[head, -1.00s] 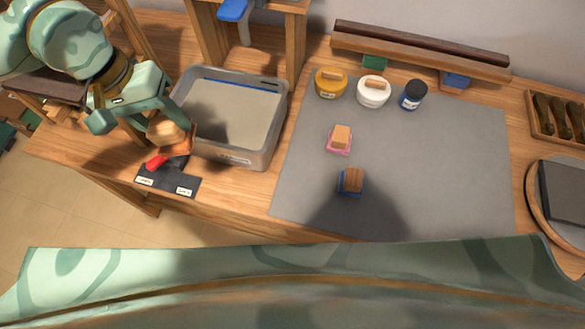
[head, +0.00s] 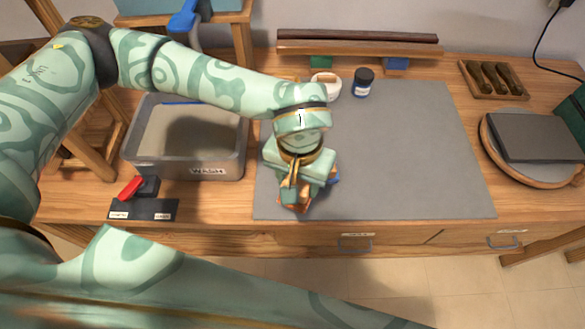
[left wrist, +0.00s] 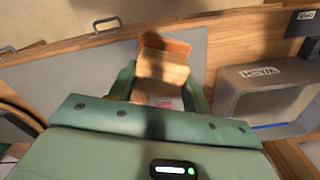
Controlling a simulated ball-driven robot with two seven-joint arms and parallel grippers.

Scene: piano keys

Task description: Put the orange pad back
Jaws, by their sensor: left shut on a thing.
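My left gripper (head: 297,198) is shut on the orange pad, over the front left part of the grey mat (head: 410,160). In the left wrist view the orange pad (left wrist: 180,47) has a wooden block handle (left wrist: 160,70) between the fingers. In the head view the gripper hides most of it, and I cannot tell whether it touches the mat. A blue pad (head: 335,180) peeks out just right of the gripper. A pink pad (left wrist: 165,102) shows partly beneath the hand in the left wrist view. My right gripper is not in view.
A grey wash tub (head: 230,168) stands left of the mat. A red-handled item (head: 130,188) is by a dark labelled strip (head: 145,210). A white jar (head: 332,86) and a blue jar (head: 362,85) stand at the back. The mat's right side is clear.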

